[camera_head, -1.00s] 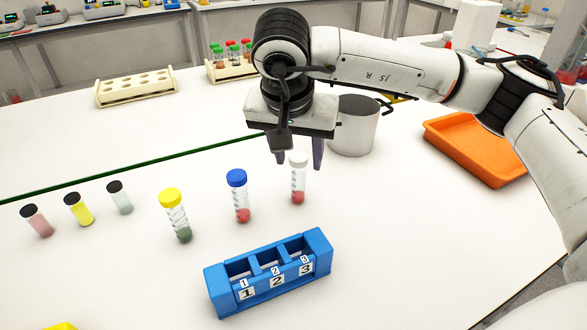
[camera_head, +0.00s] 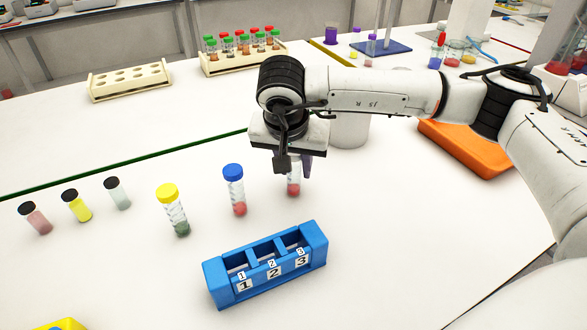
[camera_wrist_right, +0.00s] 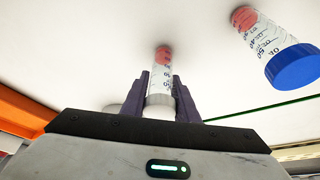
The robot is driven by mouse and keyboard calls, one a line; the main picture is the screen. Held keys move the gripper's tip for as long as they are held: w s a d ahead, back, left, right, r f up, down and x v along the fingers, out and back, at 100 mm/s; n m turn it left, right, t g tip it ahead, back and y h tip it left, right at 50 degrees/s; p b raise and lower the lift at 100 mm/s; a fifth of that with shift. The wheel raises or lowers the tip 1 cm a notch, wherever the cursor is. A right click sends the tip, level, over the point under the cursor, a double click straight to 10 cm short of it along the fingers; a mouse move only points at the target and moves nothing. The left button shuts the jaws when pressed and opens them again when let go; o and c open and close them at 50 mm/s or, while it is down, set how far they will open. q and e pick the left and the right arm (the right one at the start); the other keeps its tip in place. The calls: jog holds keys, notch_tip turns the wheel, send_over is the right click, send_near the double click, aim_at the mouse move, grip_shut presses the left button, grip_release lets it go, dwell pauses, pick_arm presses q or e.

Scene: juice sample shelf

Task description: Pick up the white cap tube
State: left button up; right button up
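The white cap tube (camera_head: 293,187) stands upright on the white table, with red contents at its bottom. My right gripper (camera_head: 292,168) is above it, pointing down, and hides its cap in the head view. In the right wrist view the tube (camera_wrist_right: 160,85) lies between the two purple fingers of my right gripper (camera_wrist_right: 162,88), one on each side. The fingers look open, with narrow gaps beside the tube. My left gripper is in neither view.
A blue cap tube (camera_head: 235,190) and a yellow cap tube (camera_head: 173,208) stand to the left. A blue numbered rack (camera_head: 265,265) is in front. A grey-white mug (camera_head: 350,130) and an orange tray (camera_head: 465,150) are behind and right. Black cap vials (camera_head: 77,206) stand far left.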

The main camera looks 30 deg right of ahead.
jog(key=c, duration=0.3)
jog(key=shift+r, duration=0.15)
jog(key=shift+r, duration=0.3)
notch_tip(320, 180, up, 9)
jog(key=shift+r+b, duration=0.15)
jog(key=shift+b, duration=0.4)
